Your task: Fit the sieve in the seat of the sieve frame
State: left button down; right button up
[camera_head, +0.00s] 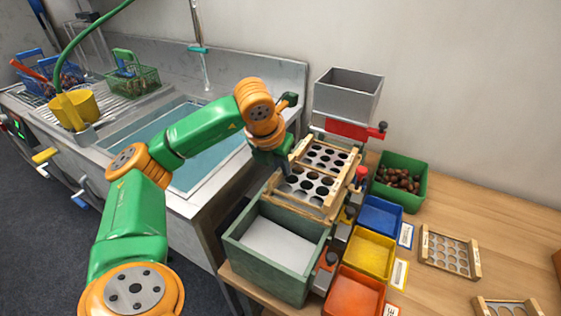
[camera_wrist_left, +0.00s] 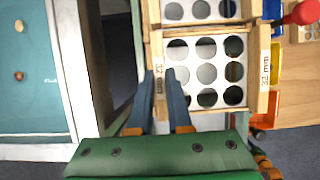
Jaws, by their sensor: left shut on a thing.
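The sieve (camera_head: 318,209) has a wooden rim and a pale plate with large round holes. It lies over the lower part of the wooden sieve frame (camera_head: 354,168), above the green bin. I cannot tell if it is fully down in the seat. In the left wrist view the sieve (camera_wrist_left: 220,60) shows a "32 mm" label on each side bar. My left gripper (camera_head: 284,172) is at the sieve's left side bar; its fingers (camera_wrist_left: 166,74) are shut on that bar. The arm hides part of the left edge. My right gripper is in neither view.
Another sieve sits higher in the frame, below the grey hopper (camera_head: 348,95). A green bin (camera_head: 270,268) stands below. Blue (camera_head: 380,215), yellow (camera_head: 370,254) and orange (camera_head: 354,293) trays stand right. A chestnut crate (camera_head: 402,178) and spare sieve (camera_head: 449,252) are on the table. The sink is left.

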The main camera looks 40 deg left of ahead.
pick_arm(q)
jog(key=shift+f, duration=0.25)
dwell(0.4)
jog(key=shift+f+b, duration=0.3)
jog(key=shift+b, duration=0.2)
jog(key=c, duration=0.8)
grip_release()
jog(key=shift+o, duration=0.3)
jog(key=shift+o, duration=1.1)
